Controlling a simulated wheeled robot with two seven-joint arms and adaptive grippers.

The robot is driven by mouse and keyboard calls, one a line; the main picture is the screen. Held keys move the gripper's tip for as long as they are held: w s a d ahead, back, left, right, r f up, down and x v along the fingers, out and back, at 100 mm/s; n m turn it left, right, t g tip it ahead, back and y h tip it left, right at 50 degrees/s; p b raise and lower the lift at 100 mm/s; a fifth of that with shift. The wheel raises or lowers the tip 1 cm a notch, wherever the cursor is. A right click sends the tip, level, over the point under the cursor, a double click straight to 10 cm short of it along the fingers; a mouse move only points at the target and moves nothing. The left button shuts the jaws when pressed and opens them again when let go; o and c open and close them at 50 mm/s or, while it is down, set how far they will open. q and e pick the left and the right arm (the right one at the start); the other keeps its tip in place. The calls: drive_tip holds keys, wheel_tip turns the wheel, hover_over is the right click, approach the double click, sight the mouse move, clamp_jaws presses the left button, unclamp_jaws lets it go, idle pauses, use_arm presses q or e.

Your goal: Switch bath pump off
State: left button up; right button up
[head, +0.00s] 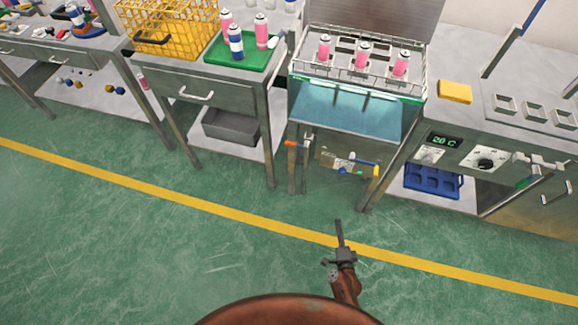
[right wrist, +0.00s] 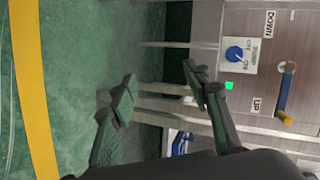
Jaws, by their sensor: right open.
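The pump switch is a round blue knob (right wrist: 234,53) on a pale plate labelled PUMP, OFF and ON in the right wrist view, where the picture is turned sideways. A green light (right wrist: 229,85) glows beside it. I cannot tell which word the knob points to. In the head view the knob (head: 341,171) is small, on the front panel below the water bath (head: 345,112). My right gripper (head: 339,234) is over the floor in front of the panel, apart from it. In the right wrist view the gripper (right wrist: 158,78) has its fingers spread with nothing between them. My left gripper is out of view.
A crank with a blue arm (right wrist: 284,92) and yellow end sits beside the switch, between UP and DOWN labels. An orange-handled valve (head: 291,144) is left of the panel. Pink cans (head: 362,55) stand in the bath's rack. The floor in front is clear.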

drive_tip(key=w+r+m+t+h+b, duration=0.2)
drive_tip(key=w+r+m+b, duration=0.25)
drive_tip(key=w+m, duration=0.35)
drive_tip(key=m+t+h+b, duration=0.1)
drive_tip(key=m+h+b, duration=0.2)
drive_tip(key=m+b, duration=0.25)
approach(341, 172)
drive_tip(key=w, duration=0.2)
drive_tip(key=shift+m, duration=0.45)
drive_tip(key=x, duration=0.5)
drive_tip(key=shift+w+d+f+b, duration=0.3)
drive_tip(key=shift+d+b, duration=0.1)
drive_tip(key=shift+d, duration=0.05)
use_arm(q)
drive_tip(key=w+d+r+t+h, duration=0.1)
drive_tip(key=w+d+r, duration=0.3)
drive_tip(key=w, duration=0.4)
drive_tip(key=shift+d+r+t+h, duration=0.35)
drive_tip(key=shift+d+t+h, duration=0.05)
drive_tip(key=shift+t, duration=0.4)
use_arm(e)
drive_tip(key=shift+w+d+r, duration=0.15)
drive_tip(key=shift+w+d, duration=0.1)
drive_tip(key=shift+w, duration=0.4)
drive_tip(key=shift+c, duration=0.4)
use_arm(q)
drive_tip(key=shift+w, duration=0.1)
use_arm(e)
drive_tip(key=c, duration=1.1)
